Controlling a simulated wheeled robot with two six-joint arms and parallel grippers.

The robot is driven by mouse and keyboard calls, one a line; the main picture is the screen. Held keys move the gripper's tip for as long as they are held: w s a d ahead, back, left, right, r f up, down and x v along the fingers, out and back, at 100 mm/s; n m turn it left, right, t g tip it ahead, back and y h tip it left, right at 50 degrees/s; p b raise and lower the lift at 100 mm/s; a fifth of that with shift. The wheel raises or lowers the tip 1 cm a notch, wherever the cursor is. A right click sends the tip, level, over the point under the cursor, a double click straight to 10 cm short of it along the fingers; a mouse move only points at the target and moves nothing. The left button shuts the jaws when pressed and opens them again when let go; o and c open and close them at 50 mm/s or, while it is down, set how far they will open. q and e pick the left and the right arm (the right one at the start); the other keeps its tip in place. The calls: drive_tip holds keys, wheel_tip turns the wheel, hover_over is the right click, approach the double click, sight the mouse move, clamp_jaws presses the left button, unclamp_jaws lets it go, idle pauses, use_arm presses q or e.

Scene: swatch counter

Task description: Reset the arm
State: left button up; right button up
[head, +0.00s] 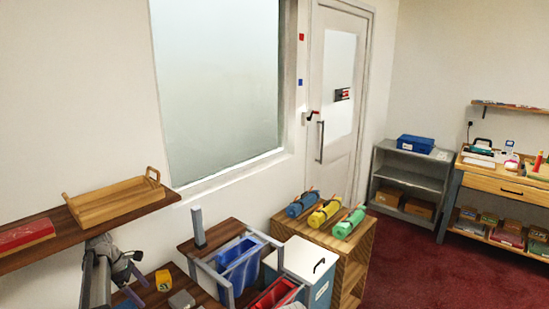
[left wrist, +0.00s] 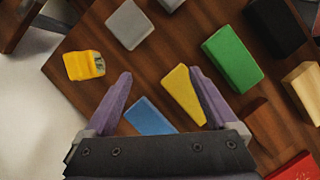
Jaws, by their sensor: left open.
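My left gripper (head: 135,285) is at the lower left of the head view, over a dark wooden surface. In the left wrist view the same gripper (left wrist: 160,78) has its two purple fingers spread wide, with nothing held between them. A yellow wedge-like block (left wrist: 181,92) lies below, beside the right finger in the picture and partly covered by it. A blue block (left wrist: 150,117) shows between the fingers, partly hidden by the gripper body. I cannot tell how high the fingers are above the blocks. My right gripper is in neither view.
Around the gripper lie a yellow labelled item (left wrist: 85,65), a grey block (left wrist: 130,24), a green block (left wrist: 232,57) and a black block (left wrist: 275,28). A wall shelf with a wooden tray (head: 115,201) is close by. Blue (head: 240,266) and red bins stand to the right.

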use_arm(q)
drive_tip(key=s+d+m+g+y, duration=0.1)
drive_tip(key=s+d+m, duration=0.15)
drive_tip(key=d, duration=0.45)
drive_tip(key=s+d+m, duration=0.2)
drive_tip(key=d+m, duration=0.2)
drive_tip(key=d, duration=0.4)
drive_tip(key=s+d+f+m+y, duration=0.1)
drive_tip(key=s+d+m+y, duration=0.3)
drive_tip(key=s+d+m, duration=1.4)
drive_tip(key=s+d, duration=0.3)
drive_tip(key=d, duration=0.2)
drive_tip(key=shift+f, duration=0.15)
